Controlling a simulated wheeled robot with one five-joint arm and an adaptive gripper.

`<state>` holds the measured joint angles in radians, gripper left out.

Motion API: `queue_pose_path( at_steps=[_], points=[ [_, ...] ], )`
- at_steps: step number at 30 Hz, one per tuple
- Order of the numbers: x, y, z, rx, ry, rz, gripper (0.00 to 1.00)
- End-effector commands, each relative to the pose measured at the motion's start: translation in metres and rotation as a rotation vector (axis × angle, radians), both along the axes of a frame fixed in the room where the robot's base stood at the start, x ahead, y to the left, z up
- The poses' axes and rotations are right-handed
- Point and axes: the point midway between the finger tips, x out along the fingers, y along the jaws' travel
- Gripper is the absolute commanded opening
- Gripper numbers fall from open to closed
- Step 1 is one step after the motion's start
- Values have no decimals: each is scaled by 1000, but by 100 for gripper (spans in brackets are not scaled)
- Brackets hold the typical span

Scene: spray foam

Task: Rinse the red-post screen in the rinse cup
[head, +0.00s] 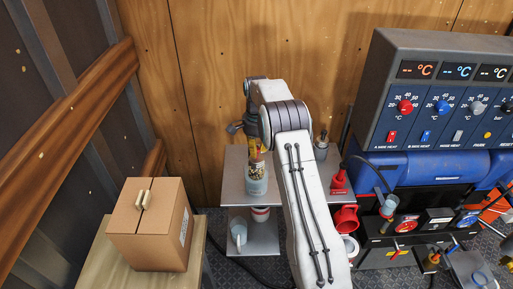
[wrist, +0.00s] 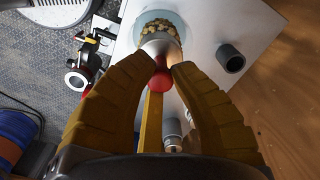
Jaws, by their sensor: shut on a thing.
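The red-post screen (wrist: 160,44) is in my gripper (wrist: 160,76), whose yellow fingers are shut on its red post. The metal screen end points away from the fingers toward a pale blue cup (wrist: 179,18), apparently the rinse cup, with brown lumps showing at its mouth. In the head view the cup (head: 256,188) stands on a grey table, and my gripper (head: 254,149) is just above it. The screen's end is at the cup's mouth; how deep it sits inside cannot be told. My arm hides part of the table.
The grey table (head: 235,187) has a lower shelf with a grey mug (head: 239,233). A dark cylinder (wrist: 231,58) stands near the cup. A cardboard box (head: 150,225) stands at left.

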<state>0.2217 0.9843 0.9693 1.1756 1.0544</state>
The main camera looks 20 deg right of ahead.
Motion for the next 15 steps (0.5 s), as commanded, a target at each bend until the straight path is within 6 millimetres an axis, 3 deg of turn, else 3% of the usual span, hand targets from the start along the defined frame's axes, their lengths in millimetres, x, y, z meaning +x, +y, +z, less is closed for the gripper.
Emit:
queue_pose_path(
  at_steps=[15],
  points=[
    [0,0,-27,0,1,0,0]
  ],
)
